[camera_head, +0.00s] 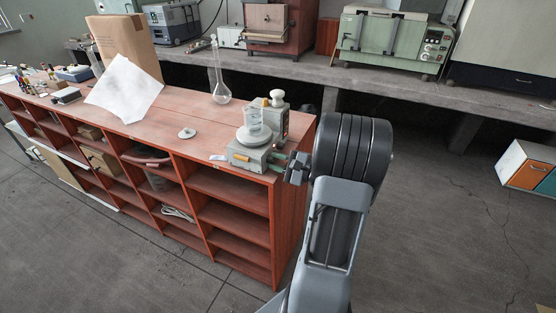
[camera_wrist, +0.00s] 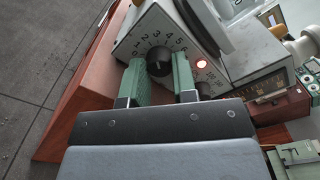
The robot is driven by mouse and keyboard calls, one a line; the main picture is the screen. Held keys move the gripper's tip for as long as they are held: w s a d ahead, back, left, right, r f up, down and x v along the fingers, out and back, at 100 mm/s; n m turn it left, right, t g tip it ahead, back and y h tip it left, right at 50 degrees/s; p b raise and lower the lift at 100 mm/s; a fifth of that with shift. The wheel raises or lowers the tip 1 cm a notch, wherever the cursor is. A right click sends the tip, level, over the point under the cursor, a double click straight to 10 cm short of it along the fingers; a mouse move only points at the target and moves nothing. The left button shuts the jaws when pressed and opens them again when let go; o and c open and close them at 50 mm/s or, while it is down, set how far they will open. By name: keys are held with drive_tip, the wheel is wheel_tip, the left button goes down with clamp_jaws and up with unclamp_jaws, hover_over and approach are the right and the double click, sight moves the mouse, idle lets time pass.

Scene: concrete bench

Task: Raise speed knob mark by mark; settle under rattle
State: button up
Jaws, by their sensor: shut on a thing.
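The speed knob (camera_wrist: 159,61) is a round black knob on the grey sloping front panel of a stirrer-like machine, with a ring of printed numbers around it. My gripper (camera_wrist: 160,75) has a green finger on each side of the knob and is shut on it. The knob's pointer is too small to read surely. A small lamp (camera_wrist: 201,63) glows beside the dial. In the head view the machine (camera_head: 247,157) sits at the right end of the red bench, with a clear beaker (camera_head: 253,122) on its round plate. My gripper (camera_head: 287,163) reaches its right side; the knob is hidden there.
Bigger machines line the bench behind.

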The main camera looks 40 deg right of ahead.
idle(0.4)
drive_tip(key=o, duration=0.7)
drive_tip(key=shift+c, duration=0.2)
drive_tip(key=v, duration=1.3)
drive_tip(key=shift+s+d+b, duration=0.2)
drive_tip(key=shift+s+b, duration=0.15)
drive_tip(key=shift+b, duration=0.05)
drive_tip(key=shift+f, duration=0.1)
